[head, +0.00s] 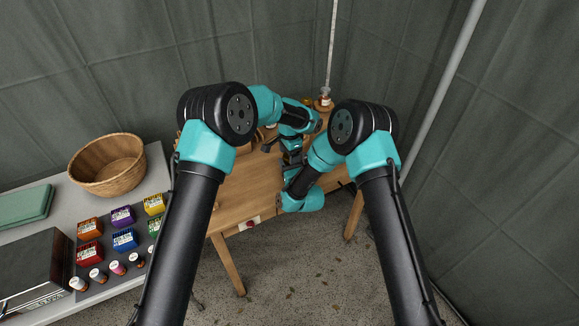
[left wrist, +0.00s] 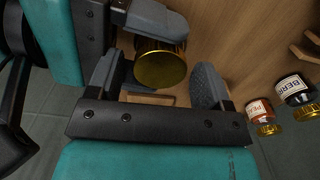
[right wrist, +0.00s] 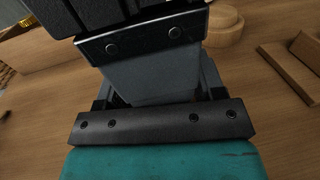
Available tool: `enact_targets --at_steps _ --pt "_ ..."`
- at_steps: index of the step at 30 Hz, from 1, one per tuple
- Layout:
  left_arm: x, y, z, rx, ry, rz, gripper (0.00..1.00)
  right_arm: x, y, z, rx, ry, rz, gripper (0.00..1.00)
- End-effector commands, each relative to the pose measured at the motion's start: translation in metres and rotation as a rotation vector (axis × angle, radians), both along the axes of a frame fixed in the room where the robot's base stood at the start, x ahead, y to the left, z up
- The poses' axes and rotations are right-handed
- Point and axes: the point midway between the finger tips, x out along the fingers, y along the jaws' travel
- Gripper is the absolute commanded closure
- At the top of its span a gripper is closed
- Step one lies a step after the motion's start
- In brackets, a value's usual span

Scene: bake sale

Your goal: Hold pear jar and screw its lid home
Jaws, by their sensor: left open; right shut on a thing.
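In the left wrist view, a jar's round gold lid (left wrist: 161,68) faces the camera between the two fingers of my left gripper (left wrist: 157,80). Those fingers stand apart, with a gap at each side of the lid. My right gripper (left wrist: 152,22) is shut on the jar just beyond the lid. Little of the jar body shows and no label can be read on it. Whether the lid is tight cannot be told. In the right wrist view my left gripper blocks the jar. In the head view my arms hide it.
A berry jar (left wrist: 295,90) and a peach jar (left wrist: 260,112) stand at the right in the left wrist view, on the wooden table (head: 245,190). Wooden blocks (right wrist: 290,65) and a round wooden piece (right wrist: 225,25) lie near my right gripper. A wicker basket (head: 108,165) is on the left counter.

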Motion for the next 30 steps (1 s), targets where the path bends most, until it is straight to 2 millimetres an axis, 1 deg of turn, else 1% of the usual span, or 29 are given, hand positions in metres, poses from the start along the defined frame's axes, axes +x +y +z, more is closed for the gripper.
enact_targets --at_steps 5,20,25,30 --pt "0.0 0.0 0.0002 0.0 0.0 0.0 0.28 0.0 0.0 0.0 0.0 0.0 0.0 1.0" --pt "0.0 -0.0001 0.0004 0.0 0.0 0.0 0.76 0.0001 0.0 0.0 0.0 0.0 0.0 1.0" --pt "0.0 -0.0001 0.0004 0.0 0.0 -0.033 0.76 0.0001 0.0 0.0001 0.0 0.0 0.0 1.0" --pt "-0.0001 -0.0002 0.0003 0.0 0.0 -0.171 0.76 0.0001 0.0 0.0001 0.0 0.0 0.0 1.0"
